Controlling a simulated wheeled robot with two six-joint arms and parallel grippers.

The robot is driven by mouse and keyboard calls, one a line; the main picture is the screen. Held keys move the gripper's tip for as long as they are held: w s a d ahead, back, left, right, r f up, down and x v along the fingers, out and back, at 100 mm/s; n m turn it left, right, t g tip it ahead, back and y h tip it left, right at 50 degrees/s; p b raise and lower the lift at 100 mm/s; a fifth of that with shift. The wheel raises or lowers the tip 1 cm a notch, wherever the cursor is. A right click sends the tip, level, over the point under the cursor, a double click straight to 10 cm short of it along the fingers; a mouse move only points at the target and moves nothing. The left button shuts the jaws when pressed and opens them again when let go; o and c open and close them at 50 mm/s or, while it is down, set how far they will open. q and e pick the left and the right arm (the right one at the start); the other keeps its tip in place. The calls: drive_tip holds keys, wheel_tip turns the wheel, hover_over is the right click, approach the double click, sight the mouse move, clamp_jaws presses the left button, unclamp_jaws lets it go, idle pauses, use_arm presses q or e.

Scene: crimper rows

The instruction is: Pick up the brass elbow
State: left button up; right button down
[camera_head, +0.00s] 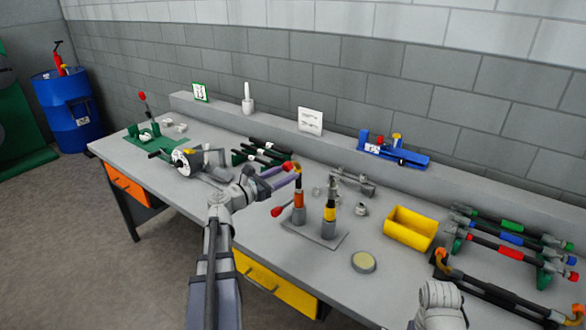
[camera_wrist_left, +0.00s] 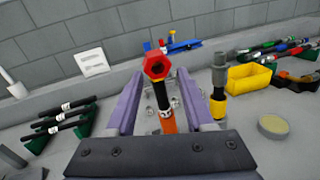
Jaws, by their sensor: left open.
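In the left wrist view the fingers (camera_wrist_left: 159,82) lie on either side of the post and hex end, with a gap visible on both sides. My right gripper does not show; only a grey part of my right arm is at the bottom right.
A yellow-banded post (camera_head: 330,211) stands close to the right on the same grey base. Farther right are a yellow bin (camera_head: 411,228) and a round tan disc (camera_head: 363,262). Racked black tools (camera_head: 262,153) lie behind the left gripper. A blue vise (camera_head: 393,152) is on the back ledge.

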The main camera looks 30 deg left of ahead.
sight(297, 169)
use_arm(q)
drive_tip(key=shift+w+d, duration=0.1)
drive_tip(key=shift+w, duration=0.15)
drive_tip(key=x, duration=0.5)
drive_tip(key=shift+w+a+f, duration=0.15)
drive_tip(key=shift+w+a, duration=0.05)
drive_tip(key=shift+a, duration=0.15)
drive_tip(key=shift+s, duration=0.1)
clamp_jaws()
